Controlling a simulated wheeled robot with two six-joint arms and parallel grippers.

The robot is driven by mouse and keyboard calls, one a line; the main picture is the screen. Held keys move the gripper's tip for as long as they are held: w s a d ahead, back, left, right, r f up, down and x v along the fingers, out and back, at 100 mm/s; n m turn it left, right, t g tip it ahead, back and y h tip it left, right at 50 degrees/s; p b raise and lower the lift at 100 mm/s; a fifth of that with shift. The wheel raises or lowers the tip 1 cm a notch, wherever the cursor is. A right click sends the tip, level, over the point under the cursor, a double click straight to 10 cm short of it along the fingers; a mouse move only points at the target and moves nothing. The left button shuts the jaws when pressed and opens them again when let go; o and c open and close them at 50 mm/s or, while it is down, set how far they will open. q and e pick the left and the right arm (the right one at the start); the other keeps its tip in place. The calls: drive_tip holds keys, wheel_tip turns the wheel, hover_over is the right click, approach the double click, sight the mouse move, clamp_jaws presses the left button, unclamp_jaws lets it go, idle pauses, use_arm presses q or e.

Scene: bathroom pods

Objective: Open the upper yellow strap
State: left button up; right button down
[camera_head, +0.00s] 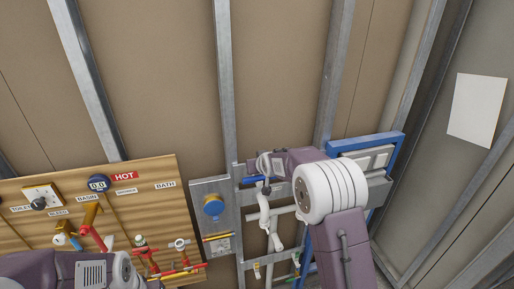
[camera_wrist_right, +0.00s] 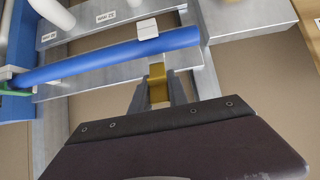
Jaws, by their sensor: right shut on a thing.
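In the right wrist view, a yellow strap (camera_wrist_right: 157,83) sits between the two grey fingers of my right gripper (camera_wrist_right: 158,92). The gripper is shut on it, just beside a blue pipe (camera_wrist_right: 105,58). A white clip (camera_wrist_right: 147,29) sits on this pipe. In the head view, my right arm covers the held strap, and the blue pipe (camera_head: 252,180) shows only in part. Another small yellow piece (camera_head: 257,271) shows lower on the frame. My left arm comes in at the lower left, but its fingertips are not visible.
Metal studs (camera_head: 223,80) run up the wall. A blue frame (camera_head: 390,150) is behind my right arm.

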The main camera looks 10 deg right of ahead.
drive_tip(key=shift+w+r, duration=0.15)
drive_tip(key=shift+r, duration=0.15)
drive_tip(key=shift+w+f+g+p, duration=0.15)
drive_tip(key=shift+g+p, duration=0.3)
drive_tip(key=shift+g, duration=0.25)
use_arm(q)
drive_tip(key=shift+d+r, duration=0.15)
drive_tip(key=shift+r, duration=0.75)
use_arm(e)
drive_tip(key=shift+g, duration=0.3)
drive_tip(key=shift+f, duration=0.1)
drive_tip(key=c, duration=1.3)
unclamp_jaws()
